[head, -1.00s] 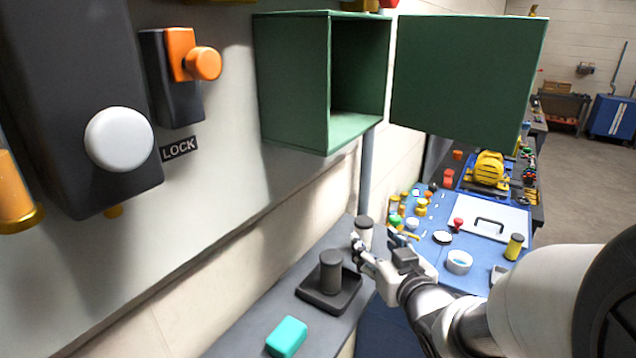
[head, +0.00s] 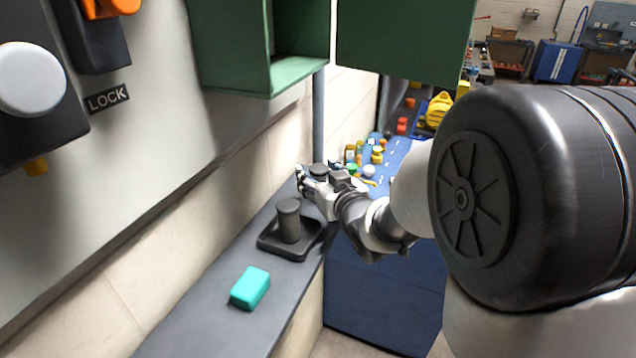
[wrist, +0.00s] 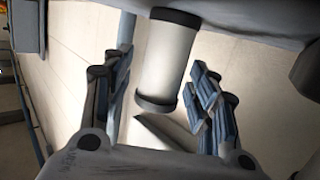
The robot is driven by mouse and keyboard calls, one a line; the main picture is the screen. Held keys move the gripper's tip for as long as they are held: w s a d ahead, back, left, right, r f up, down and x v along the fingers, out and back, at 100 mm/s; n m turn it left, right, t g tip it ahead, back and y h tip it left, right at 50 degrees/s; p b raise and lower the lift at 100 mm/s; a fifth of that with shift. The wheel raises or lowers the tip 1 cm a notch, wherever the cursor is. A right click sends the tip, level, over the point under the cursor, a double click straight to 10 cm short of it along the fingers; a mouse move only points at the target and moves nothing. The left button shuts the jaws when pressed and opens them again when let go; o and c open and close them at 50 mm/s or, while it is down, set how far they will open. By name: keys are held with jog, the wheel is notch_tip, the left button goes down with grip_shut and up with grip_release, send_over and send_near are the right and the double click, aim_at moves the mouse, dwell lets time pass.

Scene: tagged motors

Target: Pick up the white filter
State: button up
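The white filter (wrist: 168,62) is a white cylinder with dark end caps. In the wrist view it stands between the two fingers of my gripper (wrist: 158,88), with a gap on each side. The fingers are open and do not appear to touch it. In the head view my gripper (head: 310,184) is at the far end of the grey shelf (head: 215,308).
A dark grey cylinder (head: 289,222) stands in a black tray (head: 268,246) on the shelf, just nearer than my gripper. A teal block (head: 250,288) lies nearer still. A green open cabinet (head: 298,74) hangs above. The wall is close on the left.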

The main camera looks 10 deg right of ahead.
jog(key=c, duration=1)
